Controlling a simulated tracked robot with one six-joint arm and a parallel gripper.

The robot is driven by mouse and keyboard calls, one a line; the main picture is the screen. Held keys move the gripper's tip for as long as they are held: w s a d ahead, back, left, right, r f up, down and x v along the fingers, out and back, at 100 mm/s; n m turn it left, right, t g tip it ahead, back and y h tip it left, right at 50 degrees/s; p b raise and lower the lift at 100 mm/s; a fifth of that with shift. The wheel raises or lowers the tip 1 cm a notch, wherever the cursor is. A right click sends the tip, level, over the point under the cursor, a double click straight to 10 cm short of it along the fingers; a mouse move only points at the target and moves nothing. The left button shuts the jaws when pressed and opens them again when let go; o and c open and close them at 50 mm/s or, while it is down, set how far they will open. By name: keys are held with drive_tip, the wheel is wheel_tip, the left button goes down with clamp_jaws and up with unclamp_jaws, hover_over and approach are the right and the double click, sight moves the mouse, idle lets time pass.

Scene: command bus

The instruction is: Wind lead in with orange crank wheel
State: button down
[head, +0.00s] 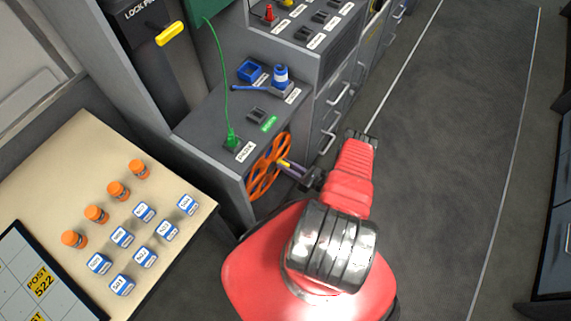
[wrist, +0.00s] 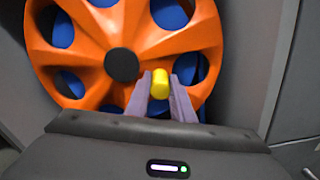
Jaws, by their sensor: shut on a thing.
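The orange crank wheel (head: 268,167) is on the side of the grey console, below its top. It fills the upper part of the wrist view (wrist: 68,48), with a dark hub and blue showing through its openings. A yellow crank knob (wrist: 160,82) sits right of and slightly below the hub. My gripper (wrist: 160,92) is shut on this knob, one finger on each side; in the head view my gripper (head: 291,168) reaches the wheel from the right. The green lead (head: 222,70) hangs from the green box above down to a green plug (head: 231,140) on the console top.
A beige table (head: 100,150) on the left holds orange-capped bottles and blue-white labelled blocks. A blue box (head: 250,70) and a blue-white handle (head: 281,77) stand on the console. A yellow lever (head: 172,33) is above. The floor on the right (head: 450,170) is clear.

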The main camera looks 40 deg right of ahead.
drive_tip(key=shift+s+a+f+m, duration=0.15)
drive_tip(key=shift+s+m, duration=0.05)
drive_tip(key=shift+m, duration=0.2)
drive_tip(key=c, duration=1.5)
unclamp_jaws()
drive_tip(key=shift+c, duration=0.2)
drive_tip(key=v, duration=1.3)
drive_tip(key=shift+s+d, duration=0.2)
drive_tip(key=shift+s, duration=0.15)
drive_tip(key=shift+c, duration=0.2)
